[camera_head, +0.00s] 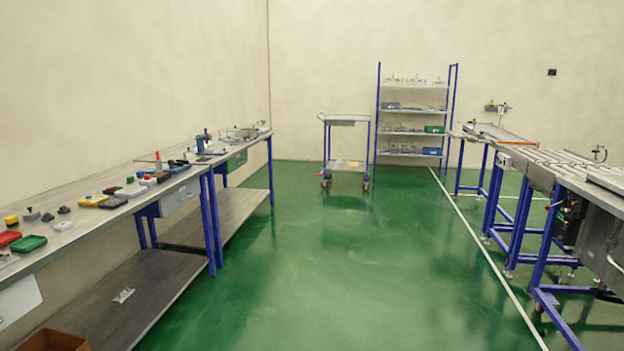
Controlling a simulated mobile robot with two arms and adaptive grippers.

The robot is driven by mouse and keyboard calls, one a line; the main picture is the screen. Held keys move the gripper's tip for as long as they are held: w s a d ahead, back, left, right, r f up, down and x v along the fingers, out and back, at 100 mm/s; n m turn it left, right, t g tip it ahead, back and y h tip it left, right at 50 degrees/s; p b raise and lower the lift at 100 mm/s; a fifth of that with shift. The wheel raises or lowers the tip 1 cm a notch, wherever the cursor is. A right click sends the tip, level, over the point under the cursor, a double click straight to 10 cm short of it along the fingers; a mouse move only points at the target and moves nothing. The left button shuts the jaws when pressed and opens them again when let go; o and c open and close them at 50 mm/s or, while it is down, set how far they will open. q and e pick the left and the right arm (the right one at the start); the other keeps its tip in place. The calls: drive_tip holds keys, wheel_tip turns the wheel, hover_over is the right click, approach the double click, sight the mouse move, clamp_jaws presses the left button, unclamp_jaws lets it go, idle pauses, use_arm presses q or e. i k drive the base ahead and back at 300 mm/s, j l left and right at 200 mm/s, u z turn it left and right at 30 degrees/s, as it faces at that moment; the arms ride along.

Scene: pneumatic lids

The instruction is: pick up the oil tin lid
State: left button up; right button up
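I cannot pick out the oil tin lid for certain; the objects on the long workbench (100,226) at the left are small at this distance. Near its front end lie a green flat piece (29,243) and a red flat piece (9,238). A yellow-topped piece (93,200) lies further back, with several small dark and pale pieces around it. Neither of my grippers shows in the head view.
A blue-legged trolley (346,121) and a shelf rack (413,111) stand at the back. A conveyor line (548,160) runs along the right. A cardboard box (53,342) sits below the bench. The green floor (330,265) between is clear.

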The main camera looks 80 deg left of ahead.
sight(31, 212)
drive_tip(key=u, duration=4.2)
drive_tip(key=i+l+u, duration=0.1)
